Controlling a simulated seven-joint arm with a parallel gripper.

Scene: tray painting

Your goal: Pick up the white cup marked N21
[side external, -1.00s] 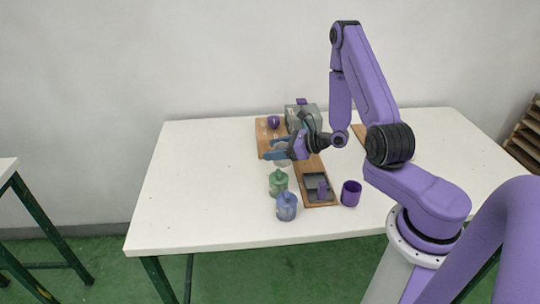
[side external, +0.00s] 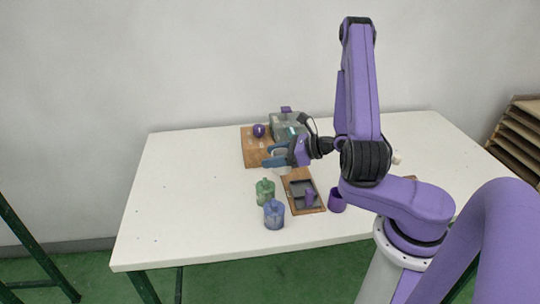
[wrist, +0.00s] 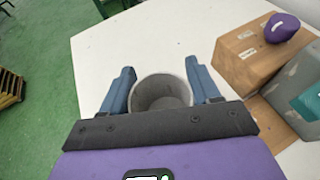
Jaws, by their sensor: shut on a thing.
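A pale grey-white cup (wrist: 160,95) sits between the two blue fingers of my gripper (wrist: 162,82) in the wrist view, with its round open mouth facing the camera. My gripper is shut on it, one finger on each side. In the side external view, the cup (side external: 282,167) shows partly below the blue fingers of my gripper (side external: 273,157), near the wooden boards. No N21 mark is readable. I cannot tell whether the cup touches the surface below it.
A grey machine (side external: 287,124) stands behind my gripper. A green jar (side external: 265,191), blue jar (side external: 274,214), dark tray (side external: 304,193) and purple cup (side external: 337,201) stand in front. The table's left side (side external: 180,190) is clear.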

